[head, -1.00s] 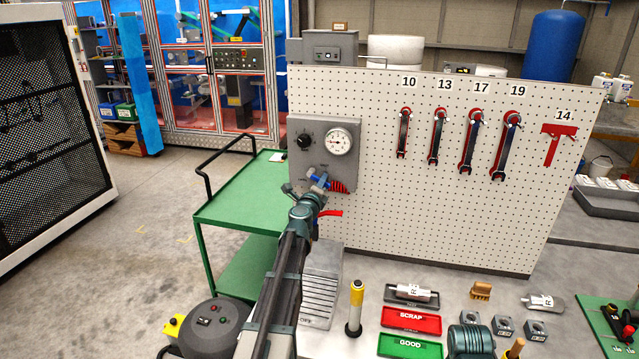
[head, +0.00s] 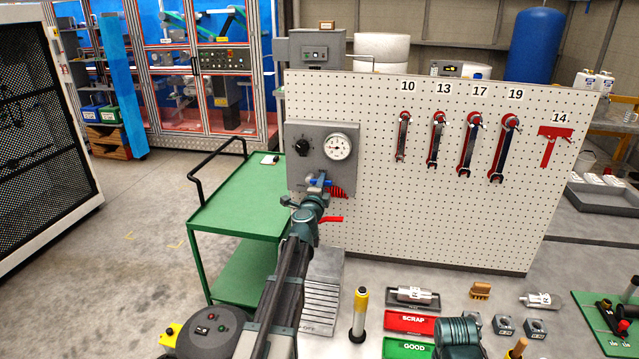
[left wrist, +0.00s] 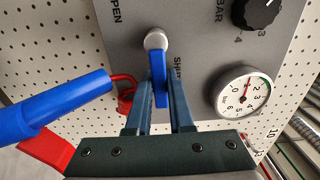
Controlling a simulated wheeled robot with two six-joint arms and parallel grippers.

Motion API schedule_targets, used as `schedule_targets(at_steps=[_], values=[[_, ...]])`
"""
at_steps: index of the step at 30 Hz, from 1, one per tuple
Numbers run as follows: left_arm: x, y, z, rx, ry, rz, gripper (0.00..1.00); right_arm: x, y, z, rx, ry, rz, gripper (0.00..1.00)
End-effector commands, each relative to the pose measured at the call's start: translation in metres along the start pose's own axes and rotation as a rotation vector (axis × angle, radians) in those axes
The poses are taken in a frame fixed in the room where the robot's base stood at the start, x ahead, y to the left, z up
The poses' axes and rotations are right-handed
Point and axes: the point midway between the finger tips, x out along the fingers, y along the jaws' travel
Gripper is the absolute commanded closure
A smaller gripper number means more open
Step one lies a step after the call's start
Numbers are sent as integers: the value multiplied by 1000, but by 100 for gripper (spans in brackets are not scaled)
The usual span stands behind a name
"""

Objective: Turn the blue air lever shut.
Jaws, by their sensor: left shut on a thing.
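The blue air lever (left wrist: 161,84) turns on a round grey hub on the grey panel (left wrist: 200,50). In the left wrist view it points down from the hub, beside the partly hidden SHUT label and away from OPEN. In the head view it shows as a small blue, roughly level bar (head: 321,182) below the gauge. My left gripper (left wrist: 162,100) has one finger on each side of the lever and is shut on it. It also shows in the head view (head: 315,194), with its arm coming from below. My right gripper is not in view.
A gauge (head: 338,147) and black knob (head: 302,147) sit above the lever. A red coiled hose (head: 337,193) is close by. A green cart (head: 236,212) stands left; wrenches hang right.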

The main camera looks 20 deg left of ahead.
Motion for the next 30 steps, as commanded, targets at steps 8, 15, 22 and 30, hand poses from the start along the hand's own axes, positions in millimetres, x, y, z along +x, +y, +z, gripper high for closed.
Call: schedule_targets(at_steps=[8, 15, 22, 30], values=[[0, 0, 1, -5, -4, 0, 100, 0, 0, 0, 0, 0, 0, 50], [0, 0, 1, -4, -2, 0, 50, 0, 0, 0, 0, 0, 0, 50], [0, 0, 0, -3, -1, 0, 50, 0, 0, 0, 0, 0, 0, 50], [-12, 0, 0, -2, -1, 0, 50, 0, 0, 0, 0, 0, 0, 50]])
